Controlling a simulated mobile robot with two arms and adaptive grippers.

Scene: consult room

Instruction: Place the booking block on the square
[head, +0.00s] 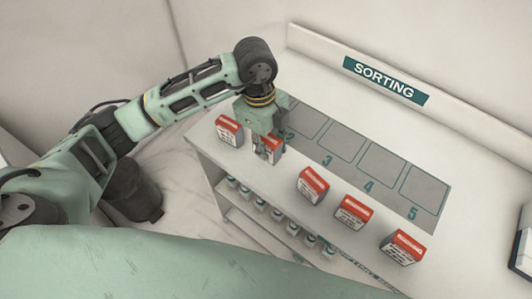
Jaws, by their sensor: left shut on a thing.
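My left gripper (267,142) points down at the shelf unit's front edge and is shut on a red-and-white block (268,155). The gripper hides part of this block, and I cannot read its label. Similar blocks stand along the front edge: one to the left (229,131), and others to the right (313,186), (352,212), (403,249). Their labels are too small to read surely. Behind them is a grey strip with outlined squares; numbers 2, 3 (342,138), 4 (380,163) and 5 (424,188) show. The arm hides the strip's left end. My right gripper is not in view.
A raised back board with a "SORTING" sign (386,80) stands behind the strip. Small bottles (262,205) line a lower shelf under the white top (455,225). A dark-edged device (522,250) is at the far right. Squares 3, 4 and 5 are empty.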

